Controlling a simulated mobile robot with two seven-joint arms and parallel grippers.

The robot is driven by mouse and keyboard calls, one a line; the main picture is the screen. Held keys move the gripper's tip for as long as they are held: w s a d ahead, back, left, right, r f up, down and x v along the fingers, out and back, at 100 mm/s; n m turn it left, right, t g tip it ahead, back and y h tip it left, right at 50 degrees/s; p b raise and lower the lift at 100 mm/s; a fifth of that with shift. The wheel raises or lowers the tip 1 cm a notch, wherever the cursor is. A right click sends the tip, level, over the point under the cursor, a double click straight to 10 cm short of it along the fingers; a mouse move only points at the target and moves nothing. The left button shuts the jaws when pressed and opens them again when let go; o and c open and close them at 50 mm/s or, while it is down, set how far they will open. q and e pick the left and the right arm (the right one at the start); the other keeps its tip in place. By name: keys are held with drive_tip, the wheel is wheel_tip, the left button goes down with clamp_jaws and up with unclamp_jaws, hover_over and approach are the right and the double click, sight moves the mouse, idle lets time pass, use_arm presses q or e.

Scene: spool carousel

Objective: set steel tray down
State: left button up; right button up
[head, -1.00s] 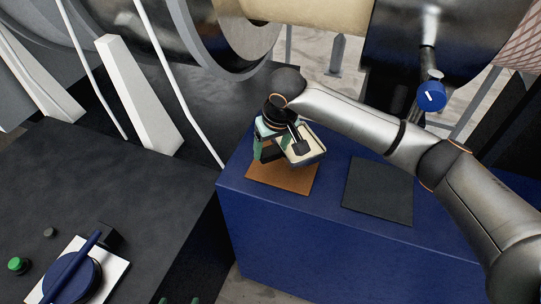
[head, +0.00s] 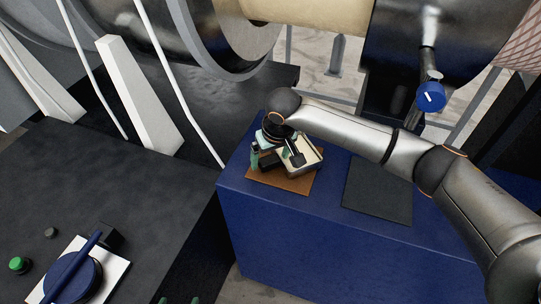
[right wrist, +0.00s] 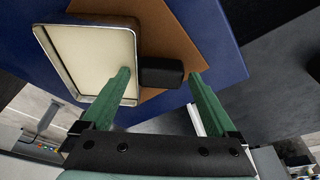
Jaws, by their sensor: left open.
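The steel tray (head: 312,166) has a cream inside and a thin metal rim. It lies on the brown mat (head: 290,186) on the blue cabinet. In the right wrist view the tray (right wrist: 95,58) is at upper left, with a black handle block (right wrist: 161,73) at its side. My right gripper (right wrist: 160,75) has green fingers standing apart on either side of the block, with narrow gaps. In the head view the right gripper (head: 270,158) is above the mat, its wrist hiding part of the handle. Only the green fingertips of my left gripper (head: 179,300) show at the bottom edge, apart and empty.
A dark mat (head: 378,190) lies bare on the blue cabinet (head: 300,235), right of the brown one. A dark bench (head: 110,200) at left carries a blue knob (head: 70,280) and a green button (head: 18,265). Large rollers stand behind.

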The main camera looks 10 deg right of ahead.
drive_tip(key=shift+o, duration=0.2)
drive_tip(key=shift+r, duration=0.15)
drive_tip(key=v, duration=1.2)
drive_tip(key=shift+w, duration=0.1)
drive_tip(key=s+a+f+n+y, duration=0.25)
drive_tip(key=s+a+f, duration=0.25)
drive_tip(key=s+f, duration=0.65)
drive_tip(key=s+d+f+m+h, duration=0.1)
drive_tip(key=s+d+f, duration=0.2)
drive_tip(key=s+d, duration=0.4)
drive_tip(key=s+d+f+m+h, duration=0.2)
drive_tip(key=s+d+f, duration=0.2)
drive_tip(key=s+d, duration=0.25)
drive_tip(key=w+a+f+t+y, duration=0.1)
drive_tip(key=a+f+t, duration=0.1)
drive_tip(key=f, duration=0.3)
drive_tip(key=w+a+f+t+y, duration=0.1)
drive_tip(key=w+a+f+t, duration=0.1)
drive_tip(key=f, duration=0.3)
drive_tip(key=shift+a+f+t, duration=0.15)
drive_tip(key=shift+f+t, duration=0.25)
drive_tip(key=shift+t, duration=0.5)
